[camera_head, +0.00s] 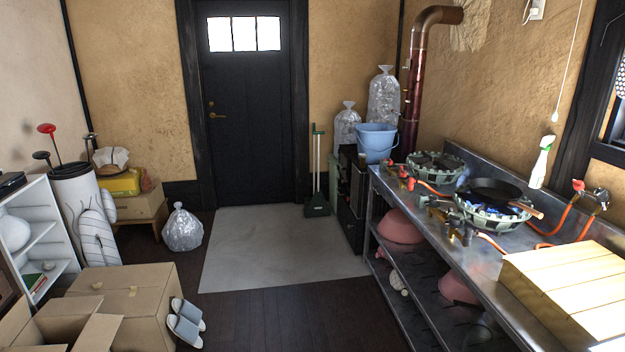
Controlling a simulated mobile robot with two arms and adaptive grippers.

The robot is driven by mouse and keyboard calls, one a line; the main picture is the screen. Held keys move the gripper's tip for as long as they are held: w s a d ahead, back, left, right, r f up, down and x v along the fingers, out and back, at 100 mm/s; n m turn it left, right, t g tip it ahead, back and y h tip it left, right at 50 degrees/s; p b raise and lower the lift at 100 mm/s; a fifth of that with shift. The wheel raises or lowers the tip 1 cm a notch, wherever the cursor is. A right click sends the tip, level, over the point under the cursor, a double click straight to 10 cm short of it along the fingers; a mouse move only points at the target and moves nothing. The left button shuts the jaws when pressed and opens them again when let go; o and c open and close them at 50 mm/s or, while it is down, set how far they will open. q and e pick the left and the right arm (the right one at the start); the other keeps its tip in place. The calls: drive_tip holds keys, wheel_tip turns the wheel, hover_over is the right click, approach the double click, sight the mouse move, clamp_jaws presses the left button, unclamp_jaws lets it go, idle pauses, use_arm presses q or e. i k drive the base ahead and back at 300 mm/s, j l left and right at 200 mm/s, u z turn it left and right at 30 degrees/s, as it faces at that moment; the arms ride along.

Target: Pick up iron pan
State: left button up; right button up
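A black iron pan (493,190) sits on the nearer gas burner (487,215) on the metal counter along the right wall. Its brown handle (526,209) points to the right and toward me. Blue flame shows under the pan. Neither of my grippers shows in the head view.
The metal counter (455,262) also holds a second burner (436,165), orange hoses and a wooden box (573,285) at its near end. Cardboard boxes (128,298), slippers (186,322) and a plastic bag (182,229) stand at left. The middle floor (281,249) is clear up to the dark door (246,115).

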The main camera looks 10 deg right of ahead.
sight(490, 190)
drive_tip(key=i+z, duration=0.15)
drive_tip(key=i, duration=0.35)
drive_tip(key=i+j+z, duration=0.2)
drive_tip(key=i, duration=0.25)
drive_tip(key=i+z, duration=0.15)
drive_tip(key=i, duration=0.35)
drive_tip(key=i+j+z, duration=0.2)
drive_tip(key=i, duration=0.25)
